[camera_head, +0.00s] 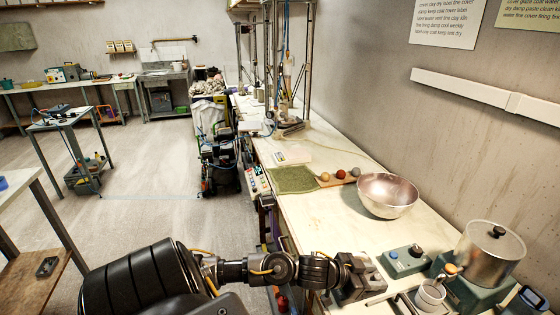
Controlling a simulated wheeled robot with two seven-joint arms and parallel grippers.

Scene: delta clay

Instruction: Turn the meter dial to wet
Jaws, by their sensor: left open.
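A small teal box (404,260) lies on the right-hand counter, with a blue knob (393,254) and a grey knob (416,249) on top. It may be the meter, but I cannot read any wet mark or tell where a dial points. My left gripper (377,282) reaches in from the left over the counter's front edge. It is open, just left of and nearer than the teal box, and seems apart from it. No held thing shows in it. My right gripper is not in view.
A metal bowl (388,194) is behind the box. Green mesh (294,180) and small balls lie farther back. The counter between box and bowl is clear.

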